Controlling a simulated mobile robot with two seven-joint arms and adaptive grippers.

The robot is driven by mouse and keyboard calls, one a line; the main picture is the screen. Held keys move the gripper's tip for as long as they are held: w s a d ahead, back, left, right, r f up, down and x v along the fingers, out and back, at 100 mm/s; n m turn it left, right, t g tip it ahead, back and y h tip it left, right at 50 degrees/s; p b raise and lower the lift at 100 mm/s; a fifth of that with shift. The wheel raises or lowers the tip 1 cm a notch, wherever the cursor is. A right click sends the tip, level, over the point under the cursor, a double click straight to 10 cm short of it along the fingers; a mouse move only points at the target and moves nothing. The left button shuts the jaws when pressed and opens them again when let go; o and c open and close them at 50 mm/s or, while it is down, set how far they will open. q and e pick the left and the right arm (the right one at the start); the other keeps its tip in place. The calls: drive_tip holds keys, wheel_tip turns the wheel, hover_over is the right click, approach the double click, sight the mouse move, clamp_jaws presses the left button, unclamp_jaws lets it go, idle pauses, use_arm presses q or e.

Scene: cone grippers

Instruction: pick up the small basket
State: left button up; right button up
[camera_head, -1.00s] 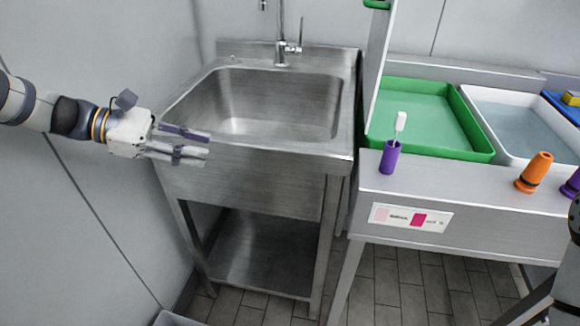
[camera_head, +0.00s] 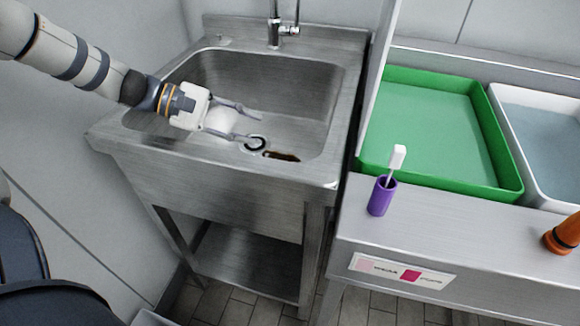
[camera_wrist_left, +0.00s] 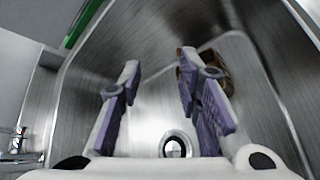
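A small brown object (camera_head: 282,156) lies on the floor of the steel sink, close to the front wall; it may be the small basket, but too little shows to be sure. In the left wrist view the brown object (camera_wrist_left: 222,82) is partly hidden behind the right-hand finger. My left gripper (camera_head: 254,124) is inside the sink, above and to the left of the brown object. Its two purple-padded fingers (camera_wrist_left: 158,72) are apart with nothing between them. My right gripper is in neither view.
The steel sink (camera_head: 345,120) has raised rims, a drain ring (camera_head: 254,143) and a tap (camera_head: 276,28) at the back. To the right, a counter holds a green tray (camera_head: 508,165), a white tray (camera_head: 520,130), a purple holder with brush (camera_head: 381,196) and an orange cone-shaped item (camera_head: 565,235).

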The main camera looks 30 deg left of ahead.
use_arm(q)
drive_tip(key=b, duration=0.1)
approach(280, 153)
wheel_tip(280, 153, down, 3)
drive_tip(key=w+d, duration=0.1)
drive_tip(key=d, duration=0.1)
drive_tip(key=shift+w+d, duration=0.75)
drive_tip(key=shift+d, duration=0.15)
drive_tip(key=b+x, duration=0.1)
drive_tip(key=x, duration=0.3)
drive_tip(key=shift+w+d+f, duration=0.1)
drive_tip(key=shift+d, duration=0.05)
drive_tip(key=shift+w+d, duration=0.2)
drive_tip(key=shift+d, duration=0.05)
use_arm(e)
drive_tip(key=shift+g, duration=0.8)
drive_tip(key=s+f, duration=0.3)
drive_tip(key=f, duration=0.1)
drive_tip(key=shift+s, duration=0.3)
use_arm(q)
clamp_jaws()
